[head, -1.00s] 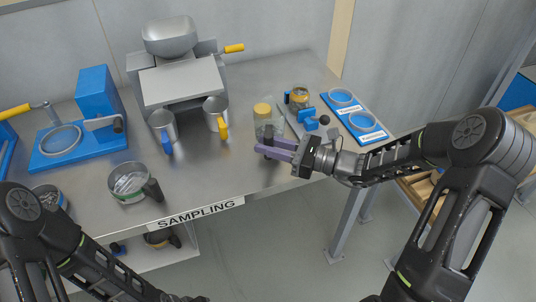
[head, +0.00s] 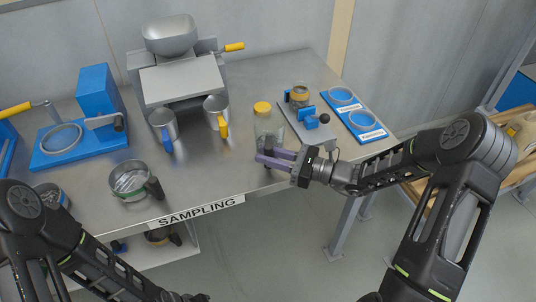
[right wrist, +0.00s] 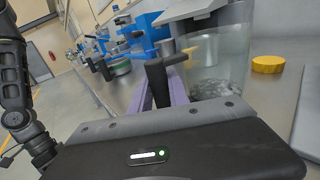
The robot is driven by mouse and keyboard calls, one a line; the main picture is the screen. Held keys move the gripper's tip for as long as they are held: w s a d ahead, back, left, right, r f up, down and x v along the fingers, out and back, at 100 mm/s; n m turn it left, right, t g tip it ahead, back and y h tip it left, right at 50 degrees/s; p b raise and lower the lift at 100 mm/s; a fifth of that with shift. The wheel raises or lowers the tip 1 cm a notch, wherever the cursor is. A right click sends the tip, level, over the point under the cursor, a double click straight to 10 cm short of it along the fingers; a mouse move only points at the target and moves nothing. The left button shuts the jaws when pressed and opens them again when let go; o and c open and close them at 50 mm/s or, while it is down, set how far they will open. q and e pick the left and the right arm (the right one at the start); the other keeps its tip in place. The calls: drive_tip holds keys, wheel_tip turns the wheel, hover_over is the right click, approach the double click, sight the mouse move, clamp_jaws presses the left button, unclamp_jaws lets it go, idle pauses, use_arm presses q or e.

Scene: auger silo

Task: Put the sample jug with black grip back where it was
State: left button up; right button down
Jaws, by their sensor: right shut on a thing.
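A clear jug (head: 268,127) with a black grip stands near the front edge of the table, right of centre. The right wrist view shows the jug (right wrist: 222,55) large, with grey grains at its bottom. My right gripper (head: 267,158) reaches it from the right, and its purple fingers are shut on the black grip (right wrist: 166,63). I cannot tell whether the jug's base touches the table. My left arm (head: 75,250) enters at lower left; its gripper is out of view.
A yellow disc (right wrist: 268,64) lies beside the jug. Close right are a grey board (head: 295,125) with a blue clamp (head: 311,119), and a blue two-ring holder (head: 362,118). Metal jugs with a blue handle (head: 163,128) and a yellow handle (head: 216,111) stand left. A black-handled pan (head: 130,180) is front left.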

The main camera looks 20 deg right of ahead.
drive_tip(key=c, duration=1.3)
unclamp_jaws()
drive_tip(key=shift+f, duration=0.1)
drive_tip(key=shift+o, duration=0.2)
drive_tip(key=shift+r, duration=0.25)
drive_tip(key=b+v, duration=0.2)
drive_tip(key=v, duration=1)
drive_tip(key=shift+b, duration=0.3)
drive_tip(key=shift+f, duration=0.1)
